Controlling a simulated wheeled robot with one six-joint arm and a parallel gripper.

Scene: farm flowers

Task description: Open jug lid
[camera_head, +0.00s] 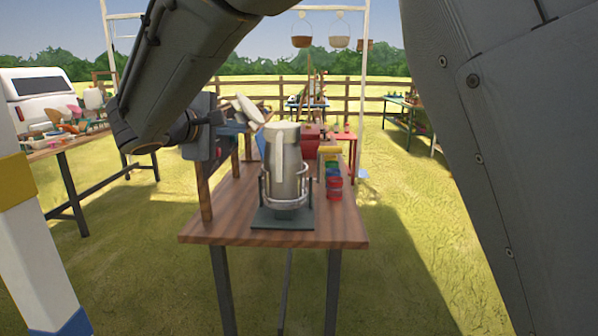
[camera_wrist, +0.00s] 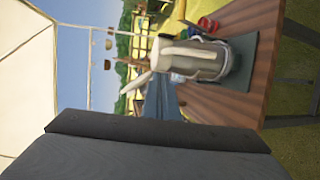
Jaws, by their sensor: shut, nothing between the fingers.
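The pale metal jug (camera_head: 290,165) stands upright in a wire ring holder on a dark green base (camera_head: 282,219) on the wooden table, its long handle facing me. In the wrist view the jug (camera_wrist: 205,62) appears turned on its side.
Red cans (camera_head: 334,188) and yellow and blue items stand right of the jug, with a red box (camera_head: 308,142) behind. A wooden post (camera_head: 204,192) rises at the table's left edge. Another cluttered table (camera_head: 70,143) is at left.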

